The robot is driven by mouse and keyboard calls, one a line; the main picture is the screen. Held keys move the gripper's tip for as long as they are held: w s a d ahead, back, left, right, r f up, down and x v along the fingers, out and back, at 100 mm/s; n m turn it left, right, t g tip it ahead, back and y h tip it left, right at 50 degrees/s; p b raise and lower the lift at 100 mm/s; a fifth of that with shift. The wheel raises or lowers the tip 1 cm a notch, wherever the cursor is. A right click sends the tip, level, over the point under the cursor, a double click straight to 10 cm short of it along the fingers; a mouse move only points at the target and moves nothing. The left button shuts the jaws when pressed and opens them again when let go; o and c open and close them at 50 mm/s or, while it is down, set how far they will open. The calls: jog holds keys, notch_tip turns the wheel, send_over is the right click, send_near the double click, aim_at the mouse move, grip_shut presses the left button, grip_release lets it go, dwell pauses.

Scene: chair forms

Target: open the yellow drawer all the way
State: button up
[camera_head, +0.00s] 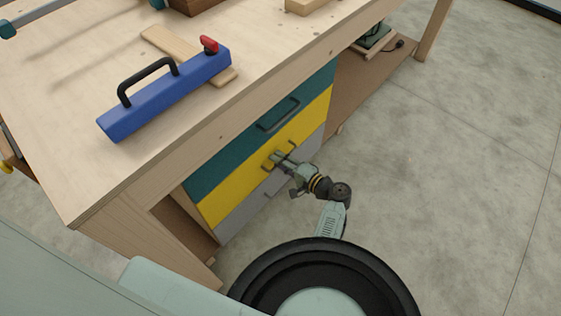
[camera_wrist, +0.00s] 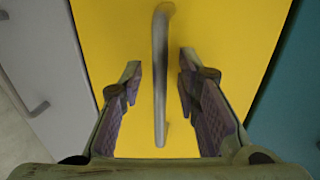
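The yellow drawer (camera_head: 221,199) sits under the workbench, between a teal drawer above and a grey drawer below. Its front appears level with the others. My gripper (camera_head: 272,160) is in front of it at the handle. In the wrist view, the yellow front (camera_wrist: 215,40) fills the middle, with its metal handle (camera_wrist: 159,75) running top to bottom. The fingers of my gripper (camera_wrist: 160,85) are open on either side of the handle, with a gap on both sides. The handle is partly hidden by my gripper in the head view.
The teal drawer (camera_head: 210,175) has a dark handle (camera_head: 278,114). The grey drawer (camera_head: 240,216) is below. A blue box with a black handle (camera_head: 165,96) and a wood strip (camera_head: 172,43) lie on the workbench top (camera_head: 60,120). The concrete floor (camera_head: 450,150) to the right is clear.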

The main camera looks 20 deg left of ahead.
grip_shut()
dwell(0.8)
